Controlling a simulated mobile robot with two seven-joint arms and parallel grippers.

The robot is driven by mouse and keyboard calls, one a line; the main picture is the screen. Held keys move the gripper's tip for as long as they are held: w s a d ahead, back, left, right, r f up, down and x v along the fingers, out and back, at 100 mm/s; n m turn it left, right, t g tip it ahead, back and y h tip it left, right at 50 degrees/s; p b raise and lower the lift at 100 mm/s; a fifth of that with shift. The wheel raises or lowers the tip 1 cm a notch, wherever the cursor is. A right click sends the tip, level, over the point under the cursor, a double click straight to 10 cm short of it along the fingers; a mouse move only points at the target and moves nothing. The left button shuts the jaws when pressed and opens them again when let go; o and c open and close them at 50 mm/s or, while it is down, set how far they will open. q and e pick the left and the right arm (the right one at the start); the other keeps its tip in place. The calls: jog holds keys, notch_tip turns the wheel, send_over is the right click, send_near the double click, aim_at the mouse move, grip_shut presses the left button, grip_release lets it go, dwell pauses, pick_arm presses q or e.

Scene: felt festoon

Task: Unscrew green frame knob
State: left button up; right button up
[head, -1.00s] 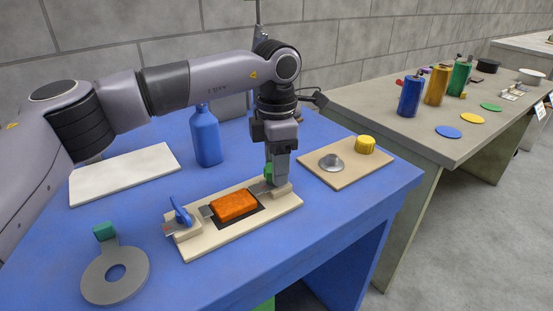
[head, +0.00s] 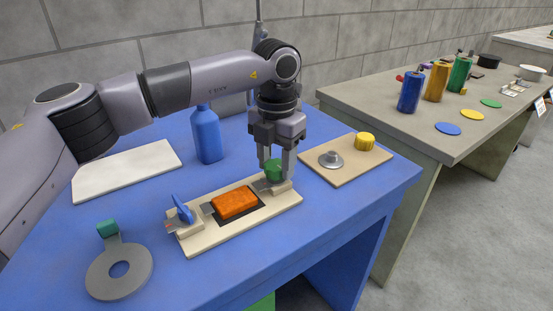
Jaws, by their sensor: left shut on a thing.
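The green knob (head: 273,170) stands at the right end of a pale wooden frame board (head: 205,243) on the blue bench. My left gripper (head: 275,178) points down over it and is shut on it, one finger on each side; the fingers hide part of the knob. An orange block (head: 236,204) lies in the dark-edged middle of the board. A blue wing-shaped knob (head: 183,210) stands tilted at the board's left end. My right gripper is not in view.
A second wooden board (head: 349,174) with a grey round piece (head: 330,160) and a yellow knob (head: 365,141) lies to the right. A blue bottle (head: 207,136) and a white slab (head: 125,171) are behind. A grey ring with a green tab (head: 104,278) lies front left.

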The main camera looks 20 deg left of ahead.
aim_at(276, 165)
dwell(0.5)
pick_arm(q)
jog(key=o, duration=1.1)
jog(key=shift+c, duration=0.2)
jog(key=shift+r, duration=0.15)
notch_tip(276, 165, up, 7)
